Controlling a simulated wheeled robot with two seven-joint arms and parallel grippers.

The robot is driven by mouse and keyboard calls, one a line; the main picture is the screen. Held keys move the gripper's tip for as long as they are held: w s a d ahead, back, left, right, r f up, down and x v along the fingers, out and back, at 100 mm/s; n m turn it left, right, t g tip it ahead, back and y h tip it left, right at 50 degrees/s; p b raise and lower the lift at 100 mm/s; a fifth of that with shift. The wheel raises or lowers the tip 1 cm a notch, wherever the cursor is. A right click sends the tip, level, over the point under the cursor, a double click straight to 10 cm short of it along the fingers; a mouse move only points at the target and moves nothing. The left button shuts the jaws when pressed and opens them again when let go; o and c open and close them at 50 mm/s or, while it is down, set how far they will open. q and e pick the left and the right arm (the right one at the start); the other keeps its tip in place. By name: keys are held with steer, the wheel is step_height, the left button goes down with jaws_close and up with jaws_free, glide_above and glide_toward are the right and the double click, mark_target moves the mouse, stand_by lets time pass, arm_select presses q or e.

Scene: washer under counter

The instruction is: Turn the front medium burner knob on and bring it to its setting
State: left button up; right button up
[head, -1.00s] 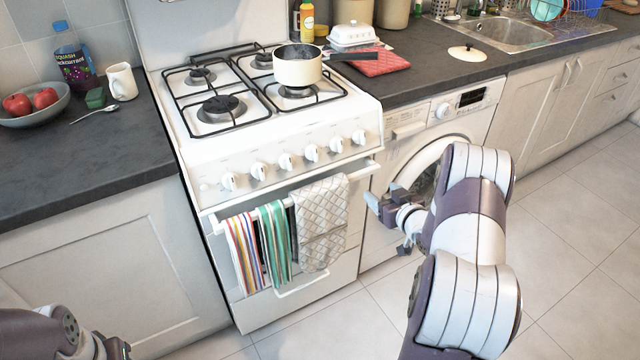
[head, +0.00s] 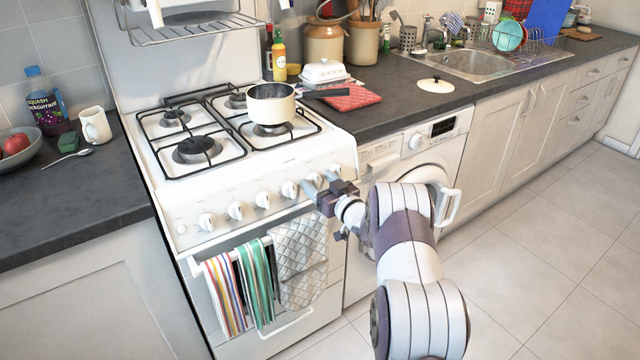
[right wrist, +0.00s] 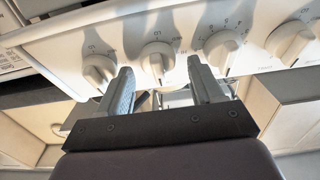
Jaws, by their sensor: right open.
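The stove's white front panel (head: 245,214) carries a row of several white knobs, one of them the left-hand knob (head: 206,222). Their labels are too small to read, so I cannot tell which is the front medium burner's. My right gripper (head: 307,186) is open near the right-hand knobs and hides part of them in the head view. In the right wrist view, the open fingers (right wrist: 160,68) point at the panel. One knob (right wrist: 156,56) shows between and beyond their tips, with other knobs on both sides. I cannot tell whether the fingers touch it. My left gripper is out of view.
A cream pot (head: 271,103) stands on a right-side burner, its handle pointing right. Striped towels (head: 228,290) and a quilted cloth (head: 298,262) hang from the oven rail below the knobs. The washer (head: 440,150) is right of the stove. The floor (head: 540,240) is clear.

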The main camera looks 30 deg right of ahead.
steer(key=c, duration=1)
steer(key=shift+c, duration=0.2)
